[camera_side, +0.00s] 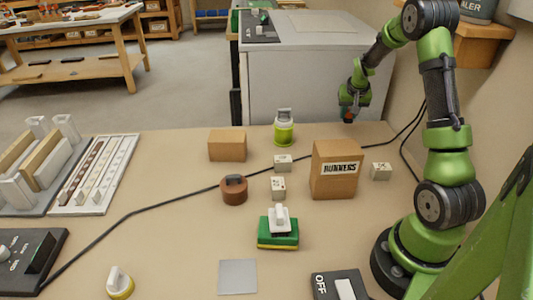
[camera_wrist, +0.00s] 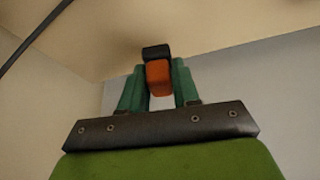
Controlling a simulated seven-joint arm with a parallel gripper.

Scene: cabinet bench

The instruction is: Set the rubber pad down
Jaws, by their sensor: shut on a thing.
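My gripper (camera_side: 348,112) hangs near the bench's far edge, behind the labelled cardboard box. In the wrist view, its two green fingers (camera_wrist: 158,80) are shut on a small orange and black block (camera_wrist: 159,77). The orange part sits between the fingers and the black part is at its far end. The block shows only as a tiny orange and dark spot in the side view. I cannot tell for sure that it is the rubber pad. A flat grey square (camera_side: 238,276) lies at the bench's front.
A green-and-yellow block (camera_side: 278,232) is nearer the front. A black cable (camera_side: 150,209) crosses the bench.

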